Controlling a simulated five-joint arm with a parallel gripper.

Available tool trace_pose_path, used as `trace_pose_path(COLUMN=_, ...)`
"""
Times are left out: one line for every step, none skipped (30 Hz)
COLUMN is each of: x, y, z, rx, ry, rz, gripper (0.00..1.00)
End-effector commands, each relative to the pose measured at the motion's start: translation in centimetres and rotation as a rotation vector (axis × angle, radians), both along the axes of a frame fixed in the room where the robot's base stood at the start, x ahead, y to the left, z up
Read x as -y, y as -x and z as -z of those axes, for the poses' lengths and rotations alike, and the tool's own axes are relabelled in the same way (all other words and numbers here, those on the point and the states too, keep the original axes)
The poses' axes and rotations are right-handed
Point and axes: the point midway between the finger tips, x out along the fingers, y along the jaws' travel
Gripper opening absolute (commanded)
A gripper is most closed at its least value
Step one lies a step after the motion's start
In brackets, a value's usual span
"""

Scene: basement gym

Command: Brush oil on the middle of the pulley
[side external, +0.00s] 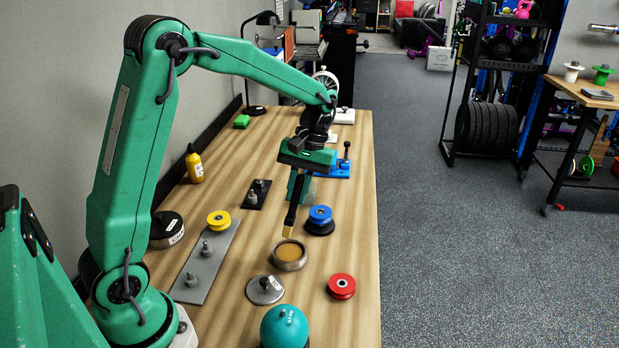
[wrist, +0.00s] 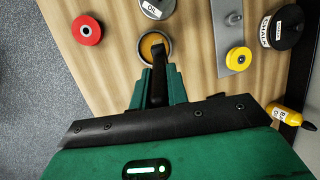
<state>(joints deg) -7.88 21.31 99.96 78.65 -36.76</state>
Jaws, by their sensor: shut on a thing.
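My gripper (side external: 298,180) is shut on a brush (side external: 291,208) with a black handle and pale bristles pointing down. The bristles are at the far rim of a round metal dish of amber oil (side external: 289,257); I cannot tell if they touch it. In the wrist view the brush (wrist: 157,88) overlaps the near edge of the dish (wrist: 141,52). Three pulleys show: a yellow one (side external: 219,219) on a grey plate (side external: 200,279), a blue one (side external: 320,215) on a black base, and a red one (side external: 341,286) lying on the table. Which one is meant is unclear.
A metal lid (side external: 265,290), marked OIL in the wrist view (wrist: 154,8), lies near the dish. A teal ball (side external: 284,328) stands in front. A yellow bottle (side external: 194,164), a black tin (side external: 166,230) and a blue fixture (side external: 341,168) stand around. Bare table lies between them.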

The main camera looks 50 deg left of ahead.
Motion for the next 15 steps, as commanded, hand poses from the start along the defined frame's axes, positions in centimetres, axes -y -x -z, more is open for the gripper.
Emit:
trace_pose_path(x=0.0, y=-0.1, z=-0.3, rx=0.003, ry=0.0, rz=0.0, gripper=0.0)
trace_pose_path(x=0.0, y=-0.1, z=-0.5, rx=0.003, ry=0.0, rz=0.0, gripper=0.0)
trace_pose_path(x=0.0, y=0.0, z=-0.8, rx=0.003, ry=0.0, rz=0.0, gripper=0.0)
trace_pose_path(x=0.0, y=0.0, z=-0.9, rx=0.002, ry=-0.001, rz=0.0, gripper=0.0)
trace_pose_path(x=0.0, y=0.0, z=-1.1, rx=0.002, ry=-0.001, rz=0.0, gripper=0.0)
trace_pose_path(x=0.0, y=0.0, z=-1.3, rx=0.003, ry=0.0, rz=0.0, gripper=0.0)
trace_pose_path(x=0.0, y=0.0, z=-1.4, rx=0.003, ry=0.0, rz=0.0, gripper=0.0)
trace_pose_path(x=0.0, y=0.0, z=-1.6, rx=0.002, ry=-0.001, rz=0.0, gripper=0.0)
trace_pose_path(x=0.0, y=0.0, z=-1.7, rx=0.001, ry=0.0, rz=0.0, gripper=0.0)
trace_pose_path(x=0.0, y=0.0, z=-1.8, rx=0.001, ry=0.0, rz=0.0, gripper=0.0)
trace_pose_path(x=0.0, y=0.0, z=-1.8, rx=0.0, ry=0.0, rz=0.0, gripper=0.0)
trace_pose_path(x=0.0, y=0.0, z=-1.9, rx=0.0, ry=0.0, rz=0.0, gripper=0.0)
trace_pose_path(x=0.0, y=0.0, z=-1.9, rx=0.0, ry=0.0, rz=0.0, gripper=0.0)
trace_pose_path(x=0.0, y=0.0, z=-1.9, rx=0.0, ry=0.0, rz=0.0, gripper=0.0)
trace_pose_path(x=0.0, y=0.0, z=-2.0, rx=0.0, ry=0.0, rz=0.0, gripper=0.0)
